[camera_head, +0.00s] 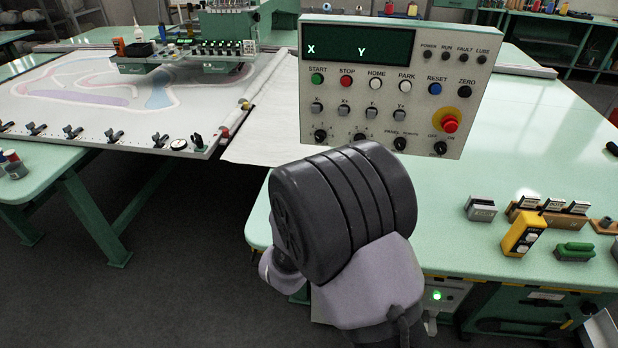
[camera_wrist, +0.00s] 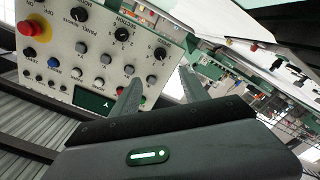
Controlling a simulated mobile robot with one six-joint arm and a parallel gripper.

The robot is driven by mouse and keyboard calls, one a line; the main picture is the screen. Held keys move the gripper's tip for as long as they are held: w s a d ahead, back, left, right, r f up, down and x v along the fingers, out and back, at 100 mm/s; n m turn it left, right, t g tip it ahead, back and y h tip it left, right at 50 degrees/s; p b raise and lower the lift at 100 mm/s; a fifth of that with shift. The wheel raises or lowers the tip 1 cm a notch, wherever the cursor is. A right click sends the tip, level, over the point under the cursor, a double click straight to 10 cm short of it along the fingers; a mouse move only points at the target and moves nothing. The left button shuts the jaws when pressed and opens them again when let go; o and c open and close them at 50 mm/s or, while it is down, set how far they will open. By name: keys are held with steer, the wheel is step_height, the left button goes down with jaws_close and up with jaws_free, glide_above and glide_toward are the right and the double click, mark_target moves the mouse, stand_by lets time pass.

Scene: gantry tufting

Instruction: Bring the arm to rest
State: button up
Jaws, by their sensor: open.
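My gripper (camera_wrist: 160,88) shows in the wrist view with its two fingers apart and nothing between them. The control panel (camera_wrist: 95,50) is in front of and to the left of the fingers there, with its knobs, buttons and red emergency stop (camera_wrist: 28,27). In the head view the panel (camera_head: 385,95) stands upright on the green table, its display (camera_head: 345,47) lit with X and Y. My dark arm joint fills the lower middle of the head view, and my gripper is hidden there. I cannot tell whether a fingertip touches the panel.
The tufting frame (camera_head: 90,122) with a patterned cloth and a green machine head (camera_head: 228,40) is at the left. A yellow handset (camera_head: 524,233) and several small items lie on the green table (camera_head: 540,130) at the right. Bare floor (camera_head: 150,285) is at lower left.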

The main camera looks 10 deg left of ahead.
steer(key=shift+r, duration=0.1)
steer(key=s+d+r+m+g+y, duration=0.3)
steer(key=s+d+r+m+g, duration=0.4)
steer(key=d+r, duration=0.35)
steer(key=s+d+f+m+g, duration=0.1)
steer(key=s+d, duration=0.3)
steer(key=s, duration=0.9)
steer(key=s+d+f+m+g, duration=0.1)
steer(key=s+d+m+g, duration=0.3)
steer(key=s, duration=0.9)
steer(key=shift+s+f, duration=0.3)
steer(key=shift+s, duration=0.05)
